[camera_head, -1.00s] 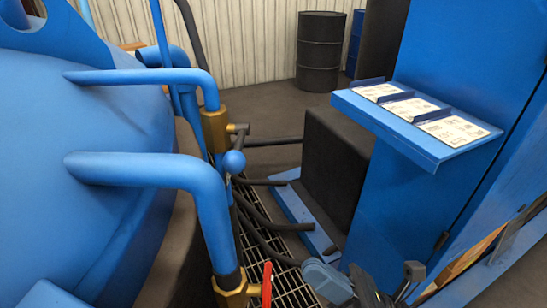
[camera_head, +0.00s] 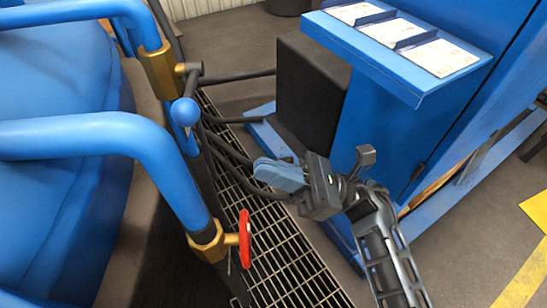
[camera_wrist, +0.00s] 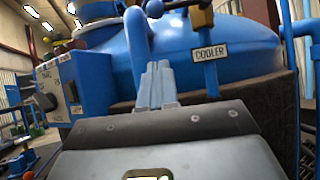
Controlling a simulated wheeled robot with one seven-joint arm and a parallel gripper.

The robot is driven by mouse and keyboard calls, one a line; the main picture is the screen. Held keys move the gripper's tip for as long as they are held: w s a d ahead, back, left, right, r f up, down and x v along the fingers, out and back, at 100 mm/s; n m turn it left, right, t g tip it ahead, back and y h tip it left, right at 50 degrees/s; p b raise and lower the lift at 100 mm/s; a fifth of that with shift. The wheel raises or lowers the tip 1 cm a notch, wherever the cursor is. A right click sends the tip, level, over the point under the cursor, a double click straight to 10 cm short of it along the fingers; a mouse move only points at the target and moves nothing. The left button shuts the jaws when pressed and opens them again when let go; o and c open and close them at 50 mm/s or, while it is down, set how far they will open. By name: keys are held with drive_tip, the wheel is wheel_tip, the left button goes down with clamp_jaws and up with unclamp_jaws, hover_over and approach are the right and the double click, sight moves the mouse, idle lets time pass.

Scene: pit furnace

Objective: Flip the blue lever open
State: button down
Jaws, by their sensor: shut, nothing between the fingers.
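The blue lever (camera_head: 185,112) has a round blue knob on top and stands upright beside the blue pipes in the head view. Its lower part runs down behind the near pipe and is partly hidden. My gripper (camera_head: 264,170) is to the right of the lever and lower in the picture, apart from it. Its blue-grey fingers are together with nothing between them, and point left towards the lever's side. I cannot tell the lever for certain there.
A red valve handle (camera_head: 244,238) on a brass fitting sits below the near blue pipe (camera_head: 120,135). Black hoses cross the floor grating (camera_head: 270,240) behind my gripper. A blue cabinet with a sloped shelf (camera_head: 400,50) stands close on the right.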

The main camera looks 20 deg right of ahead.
sight(190, 88)
drive_tip(key=w+a+r+p, duration=0.1)
drive_tip(key=a+r+p, duration=0.2)
drive_tip(key=a+r, duration=0.3)
drive_tip(key=shift+w+a+r, duration=0.2)
drive_tip(key=shift+a+r, duration=0.05)
drive_tip(key=shift+r, duration=0.65)
drive_tip(key=shift+r, duration=0.1)
